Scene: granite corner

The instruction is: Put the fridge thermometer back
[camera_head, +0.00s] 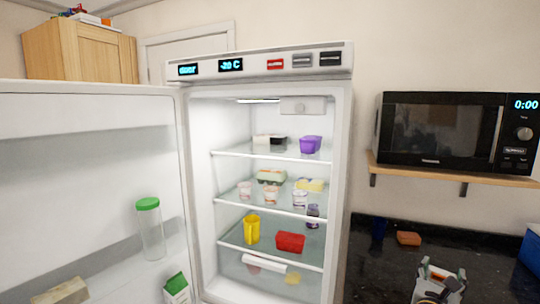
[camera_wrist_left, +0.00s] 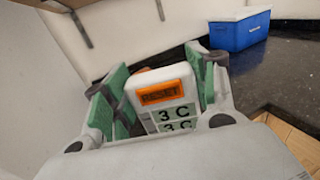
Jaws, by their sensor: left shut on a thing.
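The fridge thermometer (camera_wrist_left: 172,116) is a small white block with an orange RESET panel and displays reading 3 C. In the left wrist view it sits between the green pads of my left gripper (camera_wrist_left: 158,84), which is shut on it. In the head view my left gripper (camera_head: 440,282) is low at the right, in front of the dark counter and right of the fridge; the thermometer is too small to make out clearly there. The fridge (camera_head: 198,190) stands open, with lit glass shelves. My right gripper is in neither view.
The open fridge door (camera_head: 75,180) fills the left, with a green-capped bottle (camera_head: 150,230) in it. Food and tubs stand on the shelves, including a purple tub (camera_head: 310,145) and red tub (camera_head: 290,242). A microwave (camera_head: 440,130) sits on a wooden shelf above the counter (camera_head: 380,262). A blue box (camera_wrist_left: 238,32) stands behind.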

